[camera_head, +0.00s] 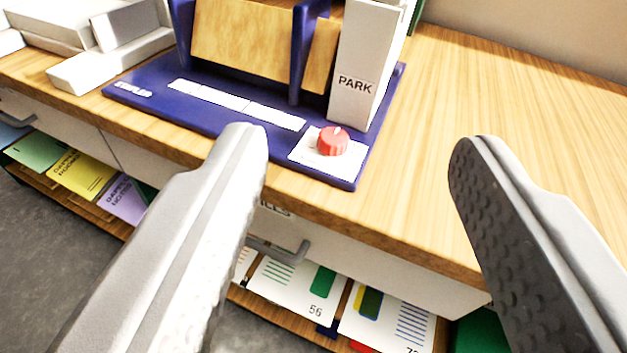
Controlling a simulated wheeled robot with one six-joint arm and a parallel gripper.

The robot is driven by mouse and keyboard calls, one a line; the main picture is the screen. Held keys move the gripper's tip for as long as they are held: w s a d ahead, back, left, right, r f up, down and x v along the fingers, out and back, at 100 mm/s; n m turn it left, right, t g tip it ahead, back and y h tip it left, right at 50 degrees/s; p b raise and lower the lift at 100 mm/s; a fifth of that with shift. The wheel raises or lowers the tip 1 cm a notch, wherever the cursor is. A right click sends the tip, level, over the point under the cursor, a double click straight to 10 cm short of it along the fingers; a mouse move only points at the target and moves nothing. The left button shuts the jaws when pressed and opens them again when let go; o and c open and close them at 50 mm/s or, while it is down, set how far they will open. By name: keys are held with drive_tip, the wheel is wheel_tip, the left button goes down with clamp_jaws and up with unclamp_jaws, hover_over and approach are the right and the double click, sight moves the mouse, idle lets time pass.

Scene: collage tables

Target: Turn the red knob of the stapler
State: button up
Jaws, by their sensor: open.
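The stapler has a dark blue base (190,115) and stands on the wooden table, with wooden panels between blue uprights at its back. Its red knob (333,141) sits on a white plate (312,156) at the right front corner of the base. The knob is round and ridged, with a pale mark on its top. My gripper (360,150) is open, with its two grey fingers wide apart. The knob shows between the fingertips, nearer the left one. Neither finger appears to touch the knob, and nothing is between the fingers' pads.
A white block marked PARK (357,60) stands close behind the knob. White boxes (100,40) lie at the left back. The wooden tabletop (480,110) is clear to the right. Below the front edge are a handle (278,250) and a shelf with cards (300,285).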

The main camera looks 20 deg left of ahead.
sight(340, 145)
wheel_tip(340, 145, down, 7)
drive_tip(key=w+d+g, duration=0.2)
drive_tip(key=w+g, duration=0.1)
drive_tip(key=shift+y, duration=0.5)
drive_tip(key=x, duration=1.6)
drive_tip(key=shift+w+f, duration=0.25)
drive_tip(key=shift+f, duration=0.1)
drive_tip(key=shift+c, duration=0.4)
drive_tip(key=c, duration=0.9)
drive_tip(key=shift+n, duration=0.3)
drive_tip(key=shift+w+d+f+n+g+y, duration=0.1)
drive_tip(key=shift+d+n+g+y, duration=0.05)
drive_tip(key=shift+n+g+y, duration=0.4)
drive_tip(key=shift+w+d+n+g+y, duration=0.1)
drive_tip(key=shift+n+g+y, duration=0.25)
drive_tip(key=shift+n+y, duration=0.25)
drive_tip(key=shift+w+d+n+g+y, duration=0.1)
drive_tip(key=shift+n+g+y, duration=0.6)
drive_tip(key=shift+n+y, duration=0.15)
drive_tip(key=shift+w+d+n+g+y, duration=0.1)
drive_tip(key=shift+n+g+y, duration=0.6)
drive_tip(key=shift+n, duration=0.1)
